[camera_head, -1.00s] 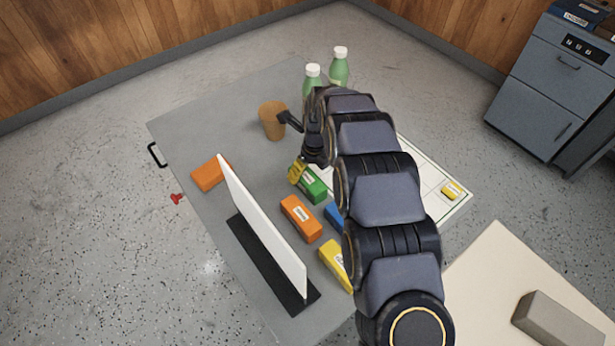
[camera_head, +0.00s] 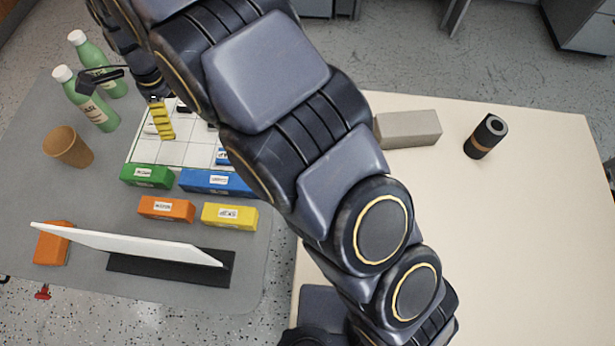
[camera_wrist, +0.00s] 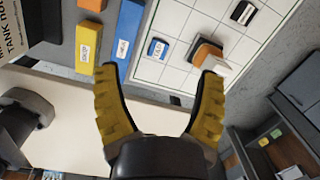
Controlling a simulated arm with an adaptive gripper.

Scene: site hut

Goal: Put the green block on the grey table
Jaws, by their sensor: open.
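The green block (camera_head: 146,175) lies on the grey table (camera_head: 30,190), beside the near edge of the white gridded board (camera_head: 145,150). It is left of the blue block (camera_head: 217,182). My gripper (camera_head: 161,120) shows its yellow finger above the board, apart from the green block. In the wrist view my gripper (camera_wrist: 158,72) is open, with nothing between its fingers. That view looks over the blue block (camera_wrist: 125,30) and the board (camera_wrist: 180,75); I cannot make out the green block there.
Orange (camera_head: 166,208) and yellow (camera_head: 230,215) blocks lie nearer than the green one. A white panel (camera_head: 130,243) stands in front of them. A brown cup (camera_head: 68,147) and two green bottles (camera_head: 92,105) stand left. A cream table (camera_head: 520,230) holds a grey block (camera_head: 408,128) and dark cylinder (camera_head: 485,137).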

